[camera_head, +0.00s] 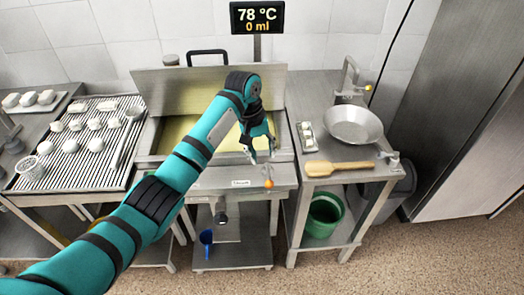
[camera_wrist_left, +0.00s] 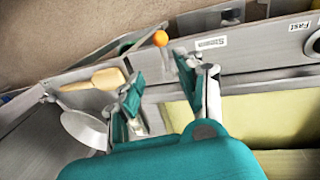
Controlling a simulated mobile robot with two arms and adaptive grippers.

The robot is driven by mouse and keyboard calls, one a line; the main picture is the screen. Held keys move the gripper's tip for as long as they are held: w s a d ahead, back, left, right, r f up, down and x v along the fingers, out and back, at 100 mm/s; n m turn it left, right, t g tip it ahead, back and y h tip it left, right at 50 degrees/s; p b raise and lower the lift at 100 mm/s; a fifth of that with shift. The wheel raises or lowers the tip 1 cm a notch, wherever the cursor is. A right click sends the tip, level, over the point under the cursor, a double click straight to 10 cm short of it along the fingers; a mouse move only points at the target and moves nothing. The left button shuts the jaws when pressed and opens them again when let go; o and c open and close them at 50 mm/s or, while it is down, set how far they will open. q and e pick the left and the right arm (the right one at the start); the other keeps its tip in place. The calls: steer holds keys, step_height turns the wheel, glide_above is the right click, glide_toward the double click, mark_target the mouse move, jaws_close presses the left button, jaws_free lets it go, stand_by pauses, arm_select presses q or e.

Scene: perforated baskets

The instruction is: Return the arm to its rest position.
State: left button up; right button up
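My left arm reaches in from the lower left of the head view. Its gripper (camera_head: 262,157) hangs over the front edge of the fryer vat (camera_head: 170,138), which holds yellow liquid. The fingers are apart, and nothing shows held between them. In the left wrist view the same gripper (camera_wrist_left: 162,78) has its two fingers spread. The vat's front rim and an orange knob (camera_wrist_left: 160,38) lie beyond them. That knob also shows just below the fingertips in the head view (camera_head: 269,184). My right gripper is not in view.
A ribbed counter (camera_head: 65,165) on the left holds several white pieces and a small perforated basket (camera_head: 30,167). A metal pan (camera_head: 352,126) and a wooden paddle (camera_head: 338,167) lie on the right counter. A green bucket (camera_head: 322,216) stands below. A display (camera_head: 257,17) rises behind the vat.

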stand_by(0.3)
arm_select(q)
steer(key=s+a+f+m+t, duration=0.1)
steer(key=s+a+f+m, duration=0.15)
steer(key=s+f, duration=1.1)
steer(key=s+a+r+m+t+y, duration=0.1)
steer(key=s+a, duration=0.6)
steer(key=s, duration=0.4)
steer(key=s+a+r+m+t+y, duration=0.15)
steer(key=s+a, duration=0.45)
steer(key=s, duration=0.6)
step_height(320, 180, down, 26)
steer(key=r+g+b, duration=0.1)
steer(key=g+b, duration=0.1)
steer(key=s+a+f+b, duration=0.1)
steer(key=s+a+f, duration=0.2)
steer(key=s+f, duration=1.4)
step_height(320, 180, down, 3)
steer(key=shift+s+f+n+g, duration=0.1)
steer(key=shift+s+n+g, duration=0.2)
steer(key=shift+s+g, duration=0.15)
